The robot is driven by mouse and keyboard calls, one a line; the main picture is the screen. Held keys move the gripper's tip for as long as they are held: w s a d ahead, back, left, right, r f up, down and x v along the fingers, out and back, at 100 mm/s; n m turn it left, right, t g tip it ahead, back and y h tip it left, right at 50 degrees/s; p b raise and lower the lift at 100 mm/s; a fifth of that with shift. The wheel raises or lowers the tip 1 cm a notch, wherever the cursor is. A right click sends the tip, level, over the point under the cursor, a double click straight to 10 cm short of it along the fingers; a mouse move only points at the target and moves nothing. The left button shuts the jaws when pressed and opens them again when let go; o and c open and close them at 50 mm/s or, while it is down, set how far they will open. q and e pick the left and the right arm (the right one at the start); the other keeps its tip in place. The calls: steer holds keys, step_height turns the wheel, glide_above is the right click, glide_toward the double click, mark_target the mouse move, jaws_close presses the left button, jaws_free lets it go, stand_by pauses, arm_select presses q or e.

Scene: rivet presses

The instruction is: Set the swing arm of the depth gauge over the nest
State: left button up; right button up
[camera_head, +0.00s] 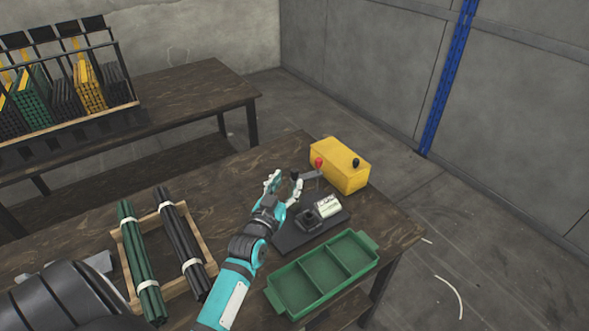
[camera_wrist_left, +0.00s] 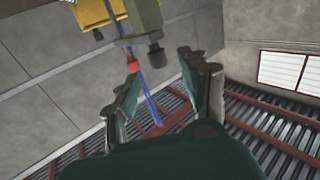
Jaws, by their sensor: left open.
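The depth gauge sits on a dark base plate (camera_head: 291,238) near the table's right end. It has a dark square block that looks like the nest (camera_head: 310,218) and a pale display unit (camera_head: 327,207). A short grey bar, apparently the swing arm (camera_head: 312,175), shows beside the gripper, behind the nest. My left gripper (camera_head: 284,184) is open and empty above the plate's back left. In the left wrist view, a grey-green part with a dark round tip (camera_wrist_left: 156,56) is ahead of the open fingers (camera_wrist_left: 160,78). Contact is not visible. My right gripper is not in view.
A yellow box (camera_head: 342,166) with a red knob (camera_head: 318,162) and a black knob stands behind the gauge. A green three-compartment tray (camera_head: 373,243) lies in front. A wooden rack (camera_head: 203,249) with dark and green rod bundles is at left. Another table (camera_head: 190,88) stands behind.

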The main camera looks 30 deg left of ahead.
mark_target(293, 174)
arm_select(q)
steer(key=x, duration=0.4)
steer(key=shift+w+r, duration=0.1)
steer(key=shift+w, duration=0.15)
steer(key=shift+w+a, duration=0.15)
steer(key=shift+w, duration=0.45)
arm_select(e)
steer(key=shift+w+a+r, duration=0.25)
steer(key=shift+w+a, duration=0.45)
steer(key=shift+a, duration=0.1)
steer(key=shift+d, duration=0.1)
arm_select(q)
steer(key=shift+c, duration=0.5)
jaws_close()
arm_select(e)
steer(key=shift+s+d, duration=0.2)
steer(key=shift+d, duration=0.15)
arm_select(q)
steer(key=shift+w+f, duration=0.15)
steer(key=shift+f, duration=0.15)
